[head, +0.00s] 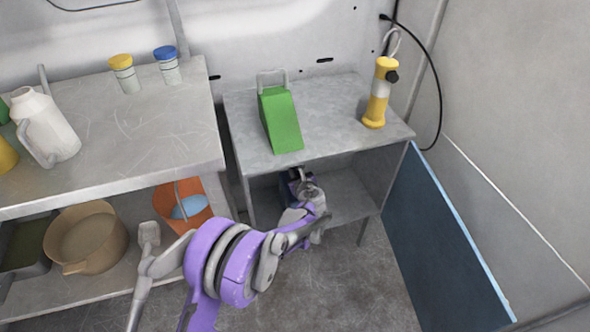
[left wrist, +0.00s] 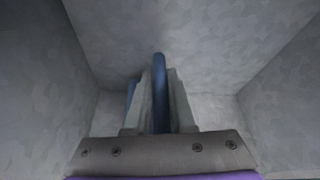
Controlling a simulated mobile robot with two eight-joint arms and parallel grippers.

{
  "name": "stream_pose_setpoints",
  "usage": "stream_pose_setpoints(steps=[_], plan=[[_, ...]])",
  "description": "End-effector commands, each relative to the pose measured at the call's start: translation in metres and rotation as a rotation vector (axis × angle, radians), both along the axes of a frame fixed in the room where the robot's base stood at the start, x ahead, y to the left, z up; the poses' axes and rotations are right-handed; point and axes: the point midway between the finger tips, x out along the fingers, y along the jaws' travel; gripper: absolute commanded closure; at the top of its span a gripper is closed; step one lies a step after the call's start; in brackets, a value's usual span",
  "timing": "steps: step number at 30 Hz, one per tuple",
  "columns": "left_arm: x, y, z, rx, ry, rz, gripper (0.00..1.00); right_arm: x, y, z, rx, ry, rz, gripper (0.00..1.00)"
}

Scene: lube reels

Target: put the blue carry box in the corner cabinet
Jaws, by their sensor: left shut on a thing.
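The corner cabinet (head: 345,150) is a grey metal unit with an open front and a lower shelf. Its blue door panel (head: 440,240) stands swung open at the right. My left gripper (head: 297,177) is inside the opening, under the cabinet top and near its left side. It is shut on a blue bar (left wrist: 160,90), which looks like the handle of the blue carry box. Another blue part (left wrist: 131,92) shows beside the left finger in the left wrist view. Most of the box is hidden by my arm and gripper, and I cannot tell whether it rests on the shelf. My right gripper is out of view.
A green wedge (head: 281,122) and a yellow lamp (head: 379,95) stand on the cabinet top. At the left, a workbench (head: 150,130) holds a white jug (head: 45,128) and two capped jars. A tan pot (head: 88,238) and an orange bucket (head: 172,198) sit below it.

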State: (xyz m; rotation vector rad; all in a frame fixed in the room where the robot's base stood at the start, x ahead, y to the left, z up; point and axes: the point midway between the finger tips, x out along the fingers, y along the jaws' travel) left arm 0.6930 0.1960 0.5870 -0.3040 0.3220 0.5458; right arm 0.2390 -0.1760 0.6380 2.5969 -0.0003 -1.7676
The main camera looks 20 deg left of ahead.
Motion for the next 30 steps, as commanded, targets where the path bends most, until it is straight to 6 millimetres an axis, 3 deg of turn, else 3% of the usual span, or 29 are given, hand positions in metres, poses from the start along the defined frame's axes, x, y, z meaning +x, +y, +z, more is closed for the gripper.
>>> stream_pose_setpoints(steps=[4, 5, 9, 20, 25, 30], plan=[[0.0, 0.0, -0.003, 0.001, 0.0, 0.0, 1.0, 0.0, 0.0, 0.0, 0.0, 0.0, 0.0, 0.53], [0.0, 0.0, -0.003, 0.0, 0.0, 0.0, 0.74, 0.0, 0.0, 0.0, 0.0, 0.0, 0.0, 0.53], [0.0, 0.0, -0.003, 0.0, 0.0, 0.0, 0.49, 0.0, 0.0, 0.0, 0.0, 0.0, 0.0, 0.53], [0.0, 0.0, 0.001, 0.0, 0.0, 0.0, 0.48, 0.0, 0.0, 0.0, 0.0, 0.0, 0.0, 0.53], [-0.02, -0.013, 0.006, 0.0, 0.0, -0.003, 0.48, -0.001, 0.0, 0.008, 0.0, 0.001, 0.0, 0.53], [-0.055, -0.032, 0.007, -0.001, 0.0, -0.003, 0.48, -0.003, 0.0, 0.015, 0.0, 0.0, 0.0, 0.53]])
